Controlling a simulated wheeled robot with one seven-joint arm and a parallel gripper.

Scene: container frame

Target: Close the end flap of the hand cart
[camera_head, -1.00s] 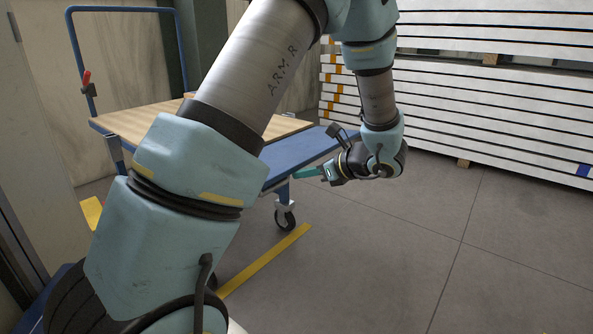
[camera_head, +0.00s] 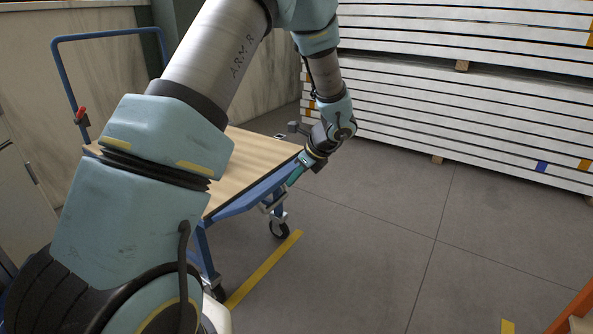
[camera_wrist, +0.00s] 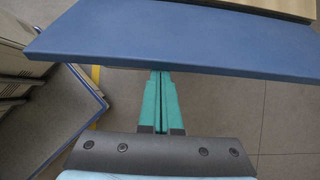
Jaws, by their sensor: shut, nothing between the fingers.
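The hand cart has a wooden deck (camera_head: 255,160) and a blue tube handle (camera_head: 68,85) at its far left. Its blue end flap (camera_head: 240,204) runs along the deck's near right end and shows as a narrow sloping band; its exact angle is hard to tell. In the wrist view the flap (camera_wrist: 175,38) is a wide blue panel across the top, with a wood edge behind it. My gripper (camera_head: 292,180) is at the flap's right part. Its teal fingers (camera_wrist: 161,75) are together and empty, tips at the panel's lower edge. Whether they touch is unclear.
Stacked white panels (camera_head: 450,110) stand along the back right. A caster (camera_head: 279,229) and yellow floor tape (camera_head: 262,270) are below the cart. The grey floor (camera_head: 370,240) to the right is clear. An orange object (camera_head: 575,312) shows at the lower right corner.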

